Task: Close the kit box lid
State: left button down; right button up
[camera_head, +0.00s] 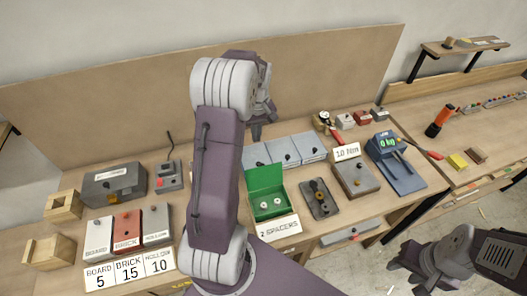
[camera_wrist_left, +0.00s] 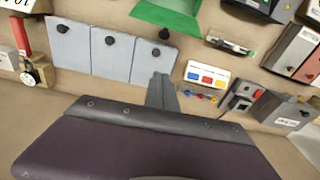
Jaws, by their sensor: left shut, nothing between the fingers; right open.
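The green kit box (camera_head: 268,209) stands on the bench behind the "2 SPACERS" card (camera_head: 279,228). Its lid (camera_head: 264,177) stands raised at the back, and two small pale round parts lie inside. In the left wrist view green of the kit box (camera_wrist_left: 170,14) shows at the top edge, partly cut off. My left gripper (camera_head: 257,132) is shut and empty, behind the box and above the bench, partly hidden by my arm. Its narrow fingers also show in the left wrist view (camera_wrist_left: 161,92). My right gripper (camera_head: 408,262) is open and empty at the lower right, away from the bench.
Grey-blue panels with black knobs (camera_head: 283,151) lie behind the box. A grey block with a knob (camera_head: 319,199) sits close on its right. A blue scale (camera_head: 396,162) stands further right. BOARD, BRICK and HOLLOW boxes (camera_head: 127,231) stand at the left.

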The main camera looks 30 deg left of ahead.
aim_at(264, 175)
pick_arm(q)
jog(key=f, duration=0.3)
jog(key=f+p, duration=0.1)
jog(key=f, duration=0.2)
jog(key=f+p, duration=0.1)
jog(key=f, duration=0.3)
jog(key=shift+w+a, duration=0.25)
jog(key=shift+a, duration=0.1)
jog(key=s+d+p, duration=0.1)
jog(key=s+d, duration=0.1)
jog(key=d, duration=0.1)
jog(key=shift+r+p, duration=0.35)
